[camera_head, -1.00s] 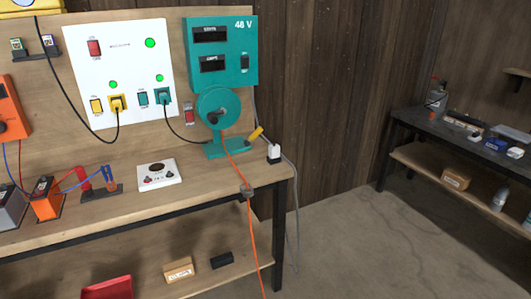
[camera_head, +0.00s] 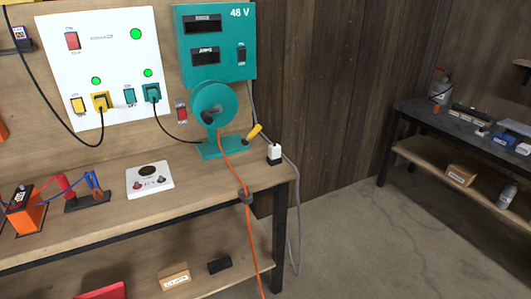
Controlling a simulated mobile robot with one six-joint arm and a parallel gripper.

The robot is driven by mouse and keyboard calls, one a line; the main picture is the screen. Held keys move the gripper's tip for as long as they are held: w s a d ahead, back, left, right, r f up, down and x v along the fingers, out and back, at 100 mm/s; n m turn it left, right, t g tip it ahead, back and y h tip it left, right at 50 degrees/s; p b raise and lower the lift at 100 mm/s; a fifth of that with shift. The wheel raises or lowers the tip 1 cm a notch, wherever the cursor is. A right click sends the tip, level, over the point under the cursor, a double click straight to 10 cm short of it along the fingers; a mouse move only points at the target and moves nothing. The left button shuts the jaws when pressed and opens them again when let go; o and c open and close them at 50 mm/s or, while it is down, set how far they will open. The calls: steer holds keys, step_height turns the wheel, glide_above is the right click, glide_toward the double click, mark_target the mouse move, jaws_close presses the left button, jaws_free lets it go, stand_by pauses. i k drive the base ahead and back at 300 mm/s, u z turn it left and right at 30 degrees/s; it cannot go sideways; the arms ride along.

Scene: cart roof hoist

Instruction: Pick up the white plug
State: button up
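The white plug (camera_head: 274,152) stands upright near the right end of the wooden workbench (camera_head: 215,187). Its top is white and its lower part is dark. A grey cable (camera_head: 296,220) runs close by it and hangs down past the bench's right end; I cannot tell for sure that it joins the plug. My gripper is not in view.
A teal reel (camera_head: 213,105) with a yellow handle stands just left of the plug. Its orange cable (camera_head: 235,170) crosses the bench edge and hangs down in front. A white meter box (camera_head: 150,180) sits further left. Open floor lies right of the bench, before a dark side table (camera_head: 455,125).

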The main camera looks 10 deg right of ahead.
mark_target(274, 149)
steer(key=u, duration=0.55)
steer(key=k, duration=1.25)
steer(key=u, duration=0.85)
steer(key=i, duration=0.95)
steer(key=z, duration=0.2)
